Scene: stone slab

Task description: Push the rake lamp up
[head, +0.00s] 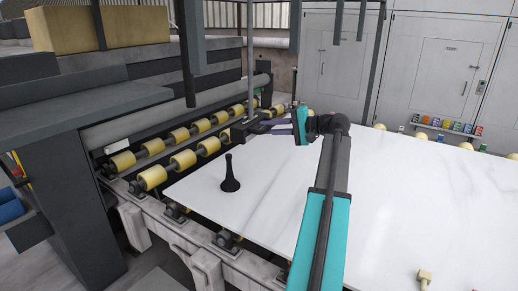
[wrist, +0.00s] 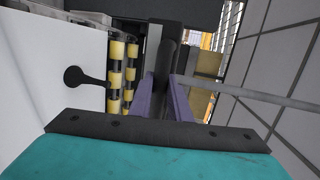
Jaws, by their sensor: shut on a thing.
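The rake lamp (head: 242,131) is a dark bar-shaped head at the lower end of a thin grey vertical rod, hanging a little above the far left part of the white slab. My gripper (head: 268,127) reaches it from the right, its purple fingers shut on the dark head. In the wrist view, my gripper (wrist: 167,98) has its two purple fingers on either side of the dark lamp head (wrist: 166,55), and the grey rod runs off to the right. The fingers hide part of the head.
A black flared, upright object (head: 230,183) stands on the white stone slab (head: 400,200). Yellow rollers (head: 182,160) lie along the slab's left side, beside a large grey machine (head: 80,150). Dark posts hang from above. Small coloured items (head: 447,125) sit by the back cabinets.

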